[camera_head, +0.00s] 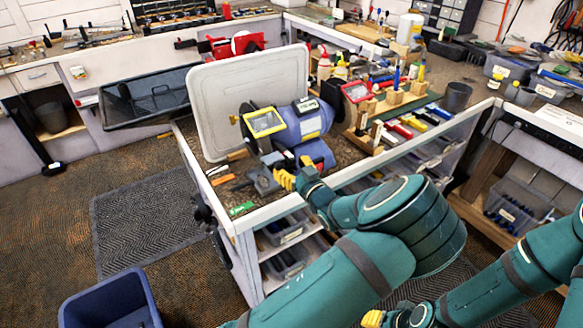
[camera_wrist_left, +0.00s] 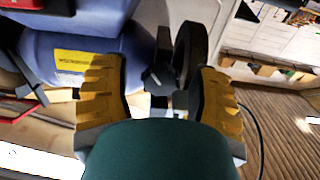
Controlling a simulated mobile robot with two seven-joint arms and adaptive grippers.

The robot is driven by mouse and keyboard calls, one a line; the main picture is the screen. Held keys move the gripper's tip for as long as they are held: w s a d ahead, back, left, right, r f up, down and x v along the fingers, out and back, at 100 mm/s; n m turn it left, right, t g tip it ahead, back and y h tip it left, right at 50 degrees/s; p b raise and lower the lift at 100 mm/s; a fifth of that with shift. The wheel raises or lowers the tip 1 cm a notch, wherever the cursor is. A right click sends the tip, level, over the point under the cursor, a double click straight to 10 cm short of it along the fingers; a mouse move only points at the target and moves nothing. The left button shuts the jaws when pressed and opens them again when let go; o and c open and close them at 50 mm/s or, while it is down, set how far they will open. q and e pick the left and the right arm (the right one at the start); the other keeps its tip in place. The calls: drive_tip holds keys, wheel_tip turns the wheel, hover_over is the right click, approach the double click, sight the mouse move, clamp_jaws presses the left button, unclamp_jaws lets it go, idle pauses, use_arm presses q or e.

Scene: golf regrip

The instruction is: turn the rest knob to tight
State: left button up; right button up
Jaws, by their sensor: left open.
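The blue bench grinder (camera_head: 305,122) stands on the bench, with a yellow-framed shield on its left and a red-framed one on its right. A grey tool rest (camera_head: 262,181) shows low at its front left. My left gripper (camera_head: 284,180) is beside this rest, and its arm hides part of the area. In the left wrist view, my open left gripper (camera_wrist_left: 163,98) has its yellow fingers on either side of a small dark grey part (camera_wrist_left: 157,78), which looks like the rest knob. Contact cannot be told. My right gripper (camera_head: 385,318) is low at the bottom edge, partly cut off.
A pale upright panel (camera_head: 245,85) stands behind the grinder. Wooden blocks and screwdrivers (camera_head: 398,88) crowd the bench to the right. Small tools lie at the bench's left front edge. A blue bin (camera_head: 110,300) stands on the floor at lower left.

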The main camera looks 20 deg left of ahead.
use_arm(q)
clamp_jaws()
drive_tip(key=shift+m+p, duration=0.45)
drive_tip(key=shift+m, duration=0.25)
unclamp_jaws()
drive_tip(key=v, duration=1.2)
